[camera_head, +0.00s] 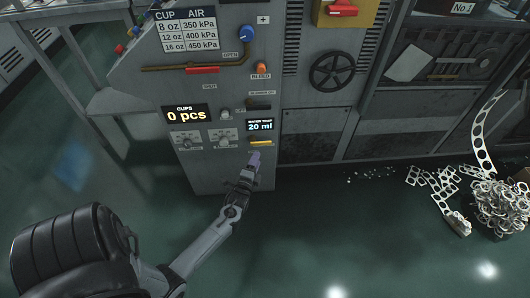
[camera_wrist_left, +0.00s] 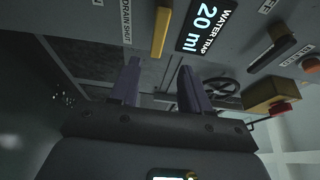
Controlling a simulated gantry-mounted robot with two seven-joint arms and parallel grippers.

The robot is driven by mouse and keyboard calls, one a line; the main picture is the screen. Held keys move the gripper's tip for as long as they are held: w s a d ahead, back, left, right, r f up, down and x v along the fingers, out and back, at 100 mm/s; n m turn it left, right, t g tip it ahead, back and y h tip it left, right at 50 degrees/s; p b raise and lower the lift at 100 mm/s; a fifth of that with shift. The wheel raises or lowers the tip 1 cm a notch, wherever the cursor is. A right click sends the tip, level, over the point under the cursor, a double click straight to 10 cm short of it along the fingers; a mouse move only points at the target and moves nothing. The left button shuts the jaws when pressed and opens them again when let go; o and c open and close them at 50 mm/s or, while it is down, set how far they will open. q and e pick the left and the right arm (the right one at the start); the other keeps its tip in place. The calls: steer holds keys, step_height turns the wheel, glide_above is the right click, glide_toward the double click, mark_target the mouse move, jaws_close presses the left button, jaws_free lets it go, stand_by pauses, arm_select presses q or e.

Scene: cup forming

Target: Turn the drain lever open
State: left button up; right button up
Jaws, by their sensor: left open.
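The drain lever (camera_head: 261,143) is a short yellow bar lying level on the grey machine's front, just below the water trap display (camera_head: 260,126), which reads 20 ml. In the left wrist view the lever (camera_wrist_left: 160,32) shows beside that display (camera_wrist_left: 204,27), with a label reading DRAIN and SHUT (camera_wrist_left: 126,20) on its other side. My left gripper (camera_head: 254,160) is just below the lever in the head view, apart from it. Its two purple fingers (camera_wrist_left: 158,88) are spread with nothing between them, and the lever shows beyond their tips. My right gripper is not in view.
The panel around the lever carries a cups display (camera_head: 185,114) reading 0 pcs, dials (camera_head: 226,139), and a dark lever (camera_head: 258,106) above the water trap display. A handwheel (camera_head: 332,70) is to the right. Scrap strips and rings (camera_head: 500,208) lie on the floor at right.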

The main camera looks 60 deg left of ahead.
mark_target(264, 144)
arm_select(q)
steer(key=shift+f+b+x, duration=0.15)
steer(key=shift+b+x, duration=1.4)
steer(key=shift+x, duration=1.25)
steer(key=shift+f+b+x, duration=0.1)
steer(key=shift+b+x, duration=1.45)
steer(key=shift+x, duration=1.25)
steer(key=shift+d, duration=0.1)
steer(key=shift+c, duration=0.2)
jaws_close()
